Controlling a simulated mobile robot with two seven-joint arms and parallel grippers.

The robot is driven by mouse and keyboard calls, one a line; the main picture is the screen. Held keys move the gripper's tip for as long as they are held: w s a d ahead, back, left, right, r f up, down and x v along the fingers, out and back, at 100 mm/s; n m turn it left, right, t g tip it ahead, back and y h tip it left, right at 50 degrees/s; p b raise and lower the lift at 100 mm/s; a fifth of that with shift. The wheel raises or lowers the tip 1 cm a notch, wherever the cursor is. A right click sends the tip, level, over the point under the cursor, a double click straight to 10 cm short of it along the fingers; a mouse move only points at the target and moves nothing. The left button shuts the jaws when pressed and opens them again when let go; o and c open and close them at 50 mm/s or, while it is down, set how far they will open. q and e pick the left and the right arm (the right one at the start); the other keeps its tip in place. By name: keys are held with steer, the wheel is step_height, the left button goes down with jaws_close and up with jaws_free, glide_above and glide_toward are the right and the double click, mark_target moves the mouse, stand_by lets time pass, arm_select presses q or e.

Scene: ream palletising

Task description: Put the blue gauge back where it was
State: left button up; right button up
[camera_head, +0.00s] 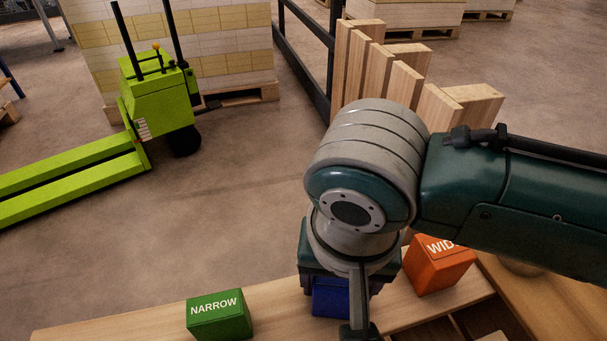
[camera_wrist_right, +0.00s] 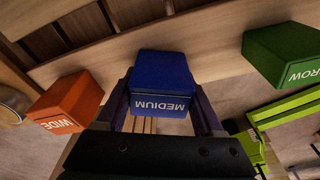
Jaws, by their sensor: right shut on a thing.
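The blue gauge (camera_wrist_right: 162,82), marked MEDIUM, is between the fingers of my right gripper (camera_wrist_right: 161,100) in the right wrist view. My right gripper is shut on it. In the head view the blue gauge (camera_head: 330,298) shows only in part, under my right wrist, over the light wooden plank (camera_head: 120,322). I cannot tell whether it touches the plank. The green gauge (camera_head: 219,316), marked NARROW, stands on the plank to its left. The orange gauge (camera_head: 440,265), marked WIDE, stands to its right. My left gripper is not in view.
Wooden compartments (camera_head: 462,322) lie in front of the plank at the right. Upright boards (camera_head: 375,75) stand behind my right arm. A lime-green pallet truck (camera_head: 158,100) and a stack of reams (camera_head: 230,45) stand farther back.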

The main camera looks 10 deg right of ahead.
steer(key=shift+f, duration=0.15)
steer(key=o, duration=1.4)
